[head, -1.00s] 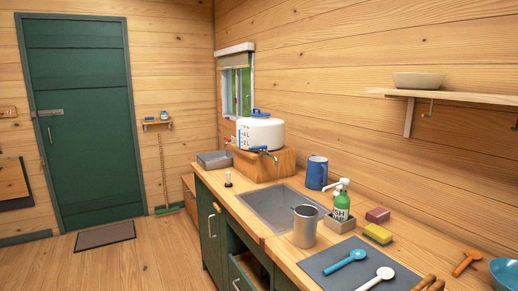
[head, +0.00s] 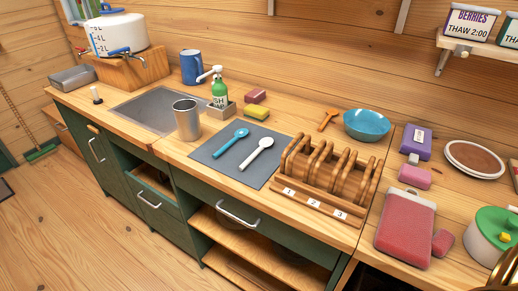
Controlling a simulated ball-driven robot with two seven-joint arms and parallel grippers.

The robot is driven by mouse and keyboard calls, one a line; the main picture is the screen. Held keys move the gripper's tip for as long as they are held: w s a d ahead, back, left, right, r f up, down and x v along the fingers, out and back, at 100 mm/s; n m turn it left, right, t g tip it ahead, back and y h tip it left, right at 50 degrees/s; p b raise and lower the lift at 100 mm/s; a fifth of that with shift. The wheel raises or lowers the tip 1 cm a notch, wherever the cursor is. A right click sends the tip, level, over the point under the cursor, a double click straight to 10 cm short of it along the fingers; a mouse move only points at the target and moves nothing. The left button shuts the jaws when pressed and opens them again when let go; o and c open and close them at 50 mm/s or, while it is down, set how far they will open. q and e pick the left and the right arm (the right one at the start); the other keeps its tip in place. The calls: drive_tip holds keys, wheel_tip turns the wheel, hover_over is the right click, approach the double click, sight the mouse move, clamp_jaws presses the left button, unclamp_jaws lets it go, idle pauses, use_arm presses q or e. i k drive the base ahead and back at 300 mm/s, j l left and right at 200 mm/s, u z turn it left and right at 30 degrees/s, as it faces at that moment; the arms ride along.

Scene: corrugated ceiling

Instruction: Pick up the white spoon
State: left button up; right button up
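The white spoon (head: 257,153) lies flat on a dark grey mat (head: 210,152) on the wooden counter. Its round bowl points to the back right and its handle toward the front left. A blue spoon (head: 231,142) lies beside it on the left, roughly parallel and apart from it. Neither of my grippers shows in the head view.
A metal cup (head: 187,120) stands left of the mat, by the sink (head: 158,107). A wooden rack (head: 330,172) with numbered slots stands close on the right. Behind are a green pump bottle (head: 219,93), a yellow sponge (head: 256,112), an orange utensil (head: 328,119) and a blue bowl (head: 366,124).

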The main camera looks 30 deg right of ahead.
sight(264, 144)
drive_tip(key=z, duration=0.5)
drive_tip(key=i+j+z, duration=0.15)
drive_tip(key=z, duration=0.2)
drive_tip(key=i+j+z, duration=0.15)
drive_tip(key=j+z, duration=0.2)
drive_tip(key=i+j+z, duration=0.1)
drive_tip(key=j+z, duration=0.3)
drive_tip(key=l, duration=0.1)
